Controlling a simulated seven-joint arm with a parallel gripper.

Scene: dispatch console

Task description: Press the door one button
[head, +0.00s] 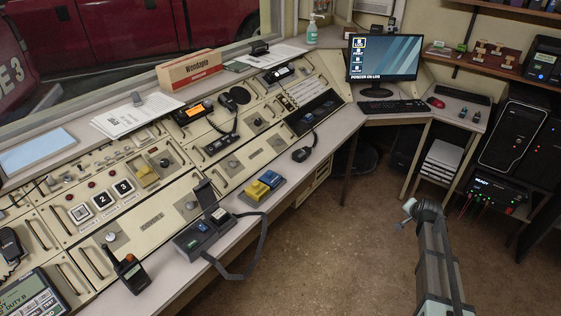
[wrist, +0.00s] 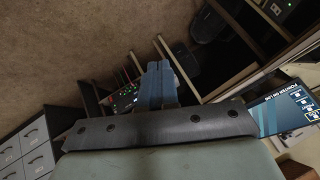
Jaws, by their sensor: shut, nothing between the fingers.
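My gripper (head: 403,225) is at the lower right over the floor, far from the buttons. In the wrist view its blue-grey fingers (wrist: 159,72) are together and empty. No door button shows in the wrist view.
On the console's front ledge stand a handheld radio (head: 131,272), a black device with a strap (head: 200,233) and a yellow-and-blue block (head: 261,187). A monitor (head: 382,58) is at the back. Open floor (head: 330,250) lies between my arm and the console.

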